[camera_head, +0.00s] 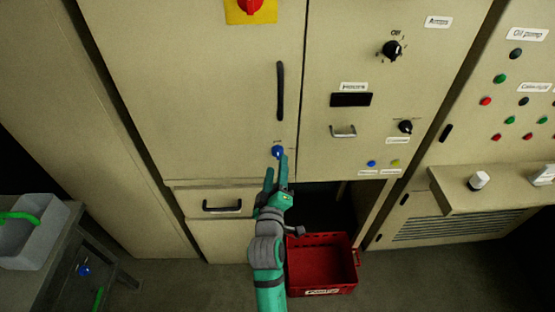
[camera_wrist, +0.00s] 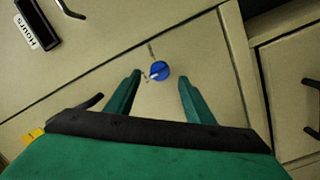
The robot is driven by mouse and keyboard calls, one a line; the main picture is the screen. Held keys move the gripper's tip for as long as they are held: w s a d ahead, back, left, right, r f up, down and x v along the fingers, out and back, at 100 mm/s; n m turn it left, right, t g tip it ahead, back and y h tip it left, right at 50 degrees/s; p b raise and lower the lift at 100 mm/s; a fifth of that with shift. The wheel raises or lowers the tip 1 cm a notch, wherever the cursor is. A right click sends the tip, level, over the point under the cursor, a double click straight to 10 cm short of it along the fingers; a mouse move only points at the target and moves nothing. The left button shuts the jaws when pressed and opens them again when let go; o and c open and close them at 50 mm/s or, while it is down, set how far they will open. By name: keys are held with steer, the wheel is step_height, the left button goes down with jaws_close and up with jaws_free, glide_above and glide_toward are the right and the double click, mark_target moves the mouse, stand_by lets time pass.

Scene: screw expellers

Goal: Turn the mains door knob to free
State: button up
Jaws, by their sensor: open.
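The mains door knob, a small round blue knob (camera_head: 277,152) with a pale pointer, sits low on the tall beige cabinet door (camera_head: 200,90). In the wrist view the blue knob (camera_wrist: 158,71) lies ahead of and between my fingertips, with small marks on the panel around it. My green gripper (camera_head: 276,166) is just below the knob in the head view. In the wrist view my gripper (camera_wrist: 158,77) has its fingers spread apart with nothing between them. I cannot tell whether a finger touches the knob.
A black vertical handle (camera_head: 280,92) stands above the knob. A drawer with a black handle (camera_head: 222,207) is below left. A red crate (camera_head: 322,264) sits on the floor below. A red rotary switch (camera_head: 250,6) on yellow is at the top. Button panels are at right.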

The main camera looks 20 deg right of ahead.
mark_target(278, 157)
steer(key=shift+x, duration=2.2)
jaws_close()
